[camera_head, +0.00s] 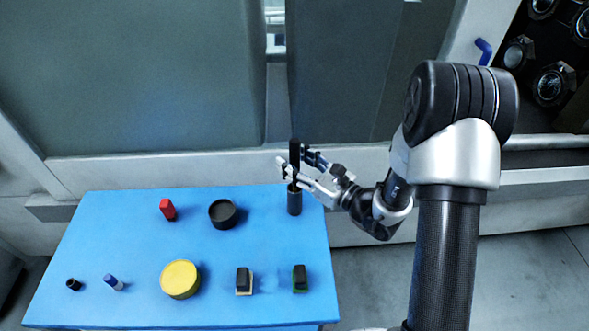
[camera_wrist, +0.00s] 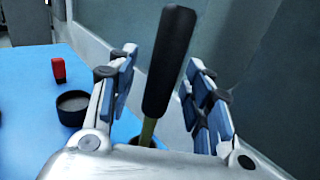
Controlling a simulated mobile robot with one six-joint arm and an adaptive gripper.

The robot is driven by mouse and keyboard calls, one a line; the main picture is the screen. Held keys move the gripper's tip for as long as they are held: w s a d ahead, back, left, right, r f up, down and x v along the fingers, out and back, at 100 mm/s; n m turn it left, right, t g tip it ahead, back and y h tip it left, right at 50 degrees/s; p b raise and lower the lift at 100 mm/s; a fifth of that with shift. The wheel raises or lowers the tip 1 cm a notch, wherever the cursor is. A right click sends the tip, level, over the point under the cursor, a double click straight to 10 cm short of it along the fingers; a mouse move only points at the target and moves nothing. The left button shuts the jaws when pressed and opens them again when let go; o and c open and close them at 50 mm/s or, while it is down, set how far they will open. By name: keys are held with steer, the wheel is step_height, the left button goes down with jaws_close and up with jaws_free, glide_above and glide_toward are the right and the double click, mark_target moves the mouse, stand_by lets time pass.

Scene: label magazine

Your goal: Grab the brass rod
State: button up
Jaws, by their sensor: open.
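The brass rod (camera_wrist: 148,132) shows as a short brass-coloured length below a thick black grip (camera_wrist: 168,62) in the wrist view. It stands nearly upright in a dark cylindrical holder (camera_head: 294,203) at the blue table's far right corner. In the head view the black grip (camera_head: 294,152) rises above the holder. My gripper (camera_wrist: 162,66) is open, with one finger on each side of the rod and grip; gaps show on both sides in the wrist view. In the head view my gripper (camera_head: 294,170) reaches in from the right and partly hides the rod.
The blue table (camera_head: 130,235) also bears a red block (camera_head: 167,209), a black round dish (camera_head: 222,213), a yellow-topped round tin (camera_head: 180,279), two black-topped blocks (camera_head: 244,280) (camera_head: 300,278), a blue-and-white piece (camera_head: 113,282) and a small black cylinder (camera_head: 73,284). A grey wall stands behind.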

steer(key=shift+c, duration=0.3)
jaws_close()
stand_by(0.3)
